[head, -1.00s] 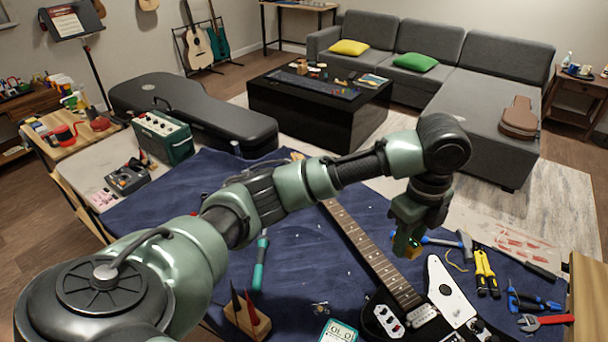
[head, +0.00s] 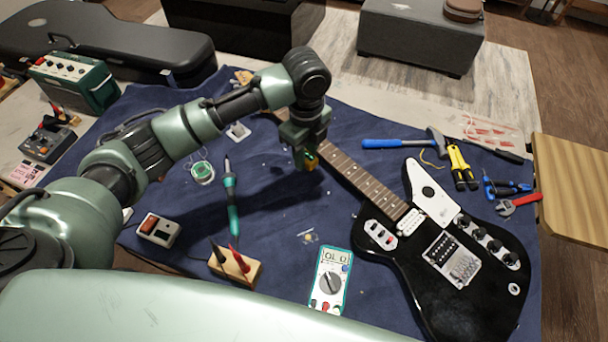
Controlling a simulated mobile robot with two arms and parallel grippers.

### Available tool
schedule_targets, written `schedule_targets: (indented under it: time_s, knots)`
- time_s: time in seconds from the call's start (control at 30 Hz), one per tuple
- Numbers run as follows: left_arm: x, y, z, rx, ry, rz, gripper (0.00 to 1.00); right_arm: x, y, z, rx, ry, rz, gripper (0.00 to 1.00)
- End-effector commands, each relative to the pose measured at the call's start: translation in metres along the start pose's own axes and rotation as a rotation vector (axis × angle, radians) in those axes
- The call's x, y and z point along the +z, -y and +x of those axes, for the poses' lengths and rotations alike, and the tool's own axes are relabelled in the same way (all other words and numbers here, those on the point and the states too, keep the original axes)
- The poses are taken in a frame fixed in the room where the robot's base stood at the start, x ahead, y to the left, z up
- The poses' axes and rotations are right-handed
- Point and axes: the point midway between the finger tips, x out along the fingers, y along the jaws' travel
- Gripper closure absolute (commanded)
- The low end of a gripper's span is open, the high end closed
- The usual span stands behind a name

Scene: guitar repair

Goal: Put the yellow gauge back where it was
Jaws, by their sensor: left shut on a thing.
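My left gripper (head: 306,158) hangs downward above the blue mat, beside the guitar's neck in the head view. The rest of the gauge is hidden by the gripper. The black electric guitar (head: 397,285) lies on the blue mat (head: 275,205), its neck (head: 362,178) running up and left just right of the gripper. My right gripper is not in view.
A multimeter (head: 331,281), a wooden block with probes (head: 236,268), a soldering iron (head: 232,205) and a solder spool (head: 203,172) lie left of the guitar. A hammer (head: 395,143), yellow-handled pliers (head: 460,165) and a red wrench (head: 520,203) lie right of the neck.

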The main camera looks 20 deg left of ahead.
Motion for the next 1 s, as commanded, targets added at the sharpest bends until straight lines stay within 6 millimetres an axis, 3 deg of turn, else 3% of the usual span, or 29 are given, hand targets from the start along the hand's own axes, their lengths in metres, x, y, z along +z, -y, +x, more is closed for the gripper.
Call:
schedule_targets:
  time_s: [0.13, 0.43, 0.63, 1.0]
  knots:
    - [0.000, -0.001, 0.032, 0.002, -0.001, -0.001, 1.00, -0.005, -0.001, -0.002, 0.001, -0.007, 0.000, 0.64]
    - [-0.001, 0.000, 0.058, 0.000, -0.001, 0.001, 1.00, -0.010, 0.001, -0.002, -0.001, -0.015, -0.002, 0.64]
    - [-0.001, 0.000, 0.087, 0.001, -0.001, 0.000, 1.00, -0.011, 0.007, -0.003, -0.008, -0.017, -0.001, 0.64]
    - [0.000, 0.000, 0.093, -0.001, 0.000, 0.001, 1.00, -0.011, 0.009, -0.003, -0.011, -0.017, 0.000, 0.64]
